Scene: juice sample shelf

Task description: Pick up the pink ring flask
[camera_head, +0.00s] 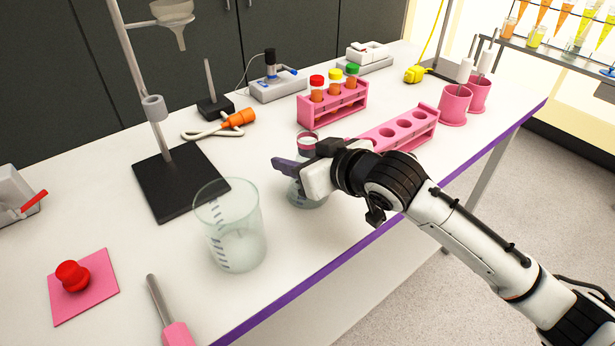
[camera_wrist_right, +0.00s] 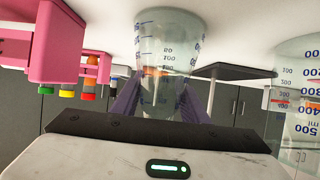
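The pink ring flask (camera_head: 307,145) is a clear glass flask with a pink band near its top. It stands upright near the front edge of the bench, partly hidden by my right gripper (camera_head: 283,165). The dark fingers reach across the flask at mid height. In the right wrist view, which is upside down, the graduated glass (camera_wrist_right: 166,50) shows between the two purple fingers of the right gripper (camera_wrist_right: 162,85). The fingers are apart on either side of it; whether they touch the glass cannot be told. My left gripper is not in view.
A large glass beaker (camera_head: 232,235) stands close left of the flask. A pink rack (camera_head: 400,132) lies just behind right, and another pink rack (camera_head: 333,108) holds capped tubes. A black stand base (camera_head: 180,183) is farther left. The purple front edge (camera_head: 330,265) is near.

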